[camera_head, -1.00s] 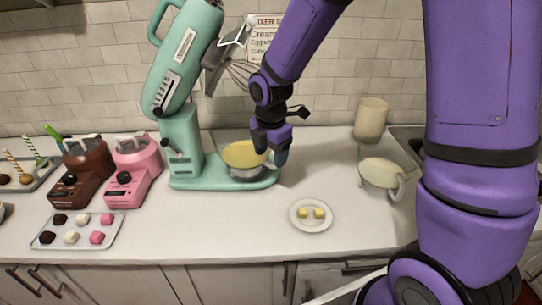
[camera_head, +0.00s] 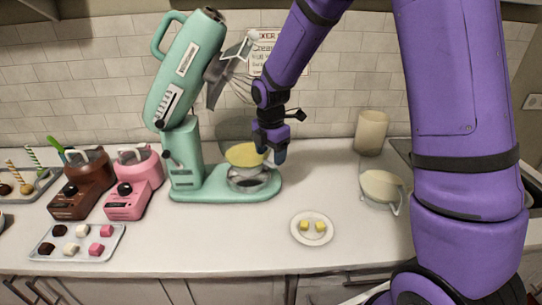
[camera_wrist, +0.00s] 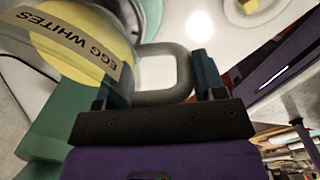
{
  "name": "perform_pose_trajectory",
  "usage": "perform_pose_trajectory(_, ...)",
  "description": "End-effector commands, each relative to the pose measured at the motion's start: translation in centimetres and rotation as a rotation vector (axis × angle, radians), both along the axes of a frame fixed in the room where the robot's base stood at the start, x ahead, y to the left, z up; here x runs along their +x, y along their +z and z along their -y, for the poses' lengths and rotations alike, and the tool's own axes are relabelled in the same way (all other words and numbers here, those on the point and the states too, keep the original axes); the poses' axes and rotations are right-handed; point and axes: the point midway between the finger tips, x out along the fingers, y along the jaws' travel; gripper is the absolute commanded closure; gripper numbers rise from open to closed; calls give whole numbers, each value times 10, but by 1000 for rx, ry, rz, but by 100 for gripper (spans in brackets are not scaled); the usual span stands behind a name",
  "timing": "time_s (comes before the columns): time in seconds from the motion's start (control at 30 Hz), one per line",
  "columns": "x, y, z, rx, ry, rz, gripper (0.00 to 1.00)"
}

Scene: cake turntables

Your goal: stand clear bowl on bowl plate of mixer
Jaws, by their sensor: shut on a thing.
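The clear bowl (camera_head: 234,131) holds a yellow mass and hangs by the head of the mint-green mixer (camera_head: 186,150), over the round metal bowl plate (camera_head: 262,187) on its base. It looks raised above the plate, though the see-through wall makes the gap hard to judge. My gripper (camera_head: 271,152) is at the bowl's right side. In the wrist view my gripper (camera_wrist: 163,82) is shut on the bowl's grey loop handle (camera_wrist: 178,56). The bowl's "EGG WHITES" label (camera_wrist: 75,45) shows there. The bowl's underside is not clearly visible.
The mixer head is tilted up, with its whisk (camera_head: 240,88) above the bowl. Right of the base are a plate with yellow cubes (camera_head: 300,238), a jug (camera_head: 381,188) and a beige canister (camera_head: 371,132). Brown (camera_head: 82,185) and pink (camera_head: 135,183) small mixers stand left. The front middle counter is clear.

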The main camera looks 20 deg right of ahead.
Motion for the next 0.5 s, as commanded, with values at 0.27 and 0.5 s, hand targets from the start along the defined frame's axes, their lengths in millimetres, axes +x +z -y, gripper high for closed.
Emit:
perform_pose_trajectory(0.27, 2, -17, 1, 0, -1, 0, 88)
perform_pose_trajectory(0.5, 2, -30, 0, 0, 0, 0, 88)
